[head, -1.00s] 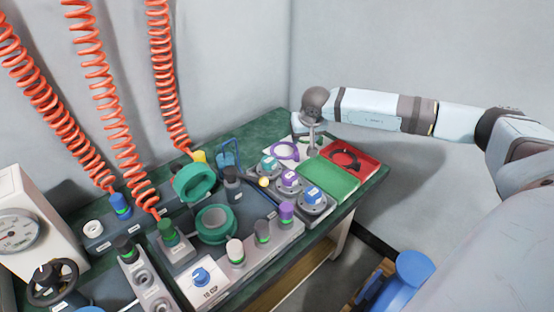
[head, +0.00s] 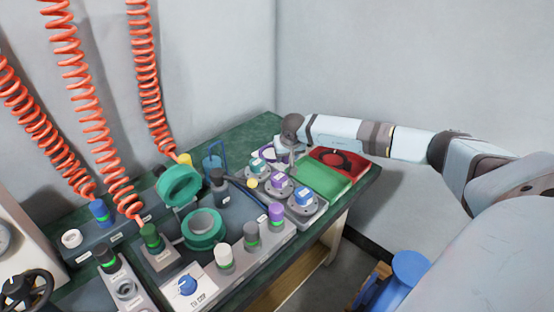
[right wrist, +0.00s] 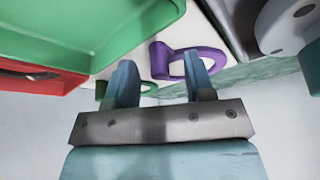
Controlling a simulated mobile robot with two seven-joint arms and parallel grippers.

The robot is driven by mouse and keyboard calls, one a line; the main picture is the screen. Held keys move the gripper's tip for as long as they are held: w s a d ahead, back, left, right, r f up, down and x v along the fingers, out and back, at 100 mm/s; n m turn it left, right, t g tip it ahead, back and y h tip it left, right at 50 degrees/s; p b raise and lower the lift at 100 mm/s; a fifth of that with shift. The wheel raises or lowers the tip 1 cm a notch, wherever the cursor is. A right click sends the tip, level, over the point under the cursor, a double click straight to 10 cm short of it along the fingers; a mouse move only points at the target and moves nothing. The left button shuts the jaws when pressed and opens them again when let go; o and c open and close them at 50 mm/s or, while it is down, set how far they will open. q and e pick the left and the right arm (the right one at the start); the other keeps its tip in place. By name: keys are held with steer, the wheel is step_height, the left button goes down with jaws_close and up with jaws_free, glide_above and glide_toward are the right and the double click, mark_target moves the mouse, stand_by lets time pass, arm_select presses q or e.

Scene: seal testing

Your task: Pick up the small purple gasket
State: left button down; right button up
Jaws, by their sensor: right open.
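The purple gasket (right wrist: 206,53) is a ring with a thick tab, lying on a white surface in the right wrist view. In the head view the purple gasket (head: 264,151) is partly hidden by my right gripper (head: 284,158). My right gripper (right wrist: 158,62) is open, with its two blue fingers apart. Its right finger overlaps the ring in the wrist view, and the tab shows between the fingertips. I cannot tell whether a finger touches the gasket. My left gripper is not in view.
A green tray (head: 322,182) and a red tray (head: 352,160) with a dark ring stand right beside the gripper. Flanged fittings (head: 278,188) with coloured tops stand in front. Coiled red hoses hang at the left.

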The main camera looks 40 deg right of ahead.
steer(key=shift+w+f, duration=0.1)
steer(key=shift+f, duration=0.1)
jaws_close()
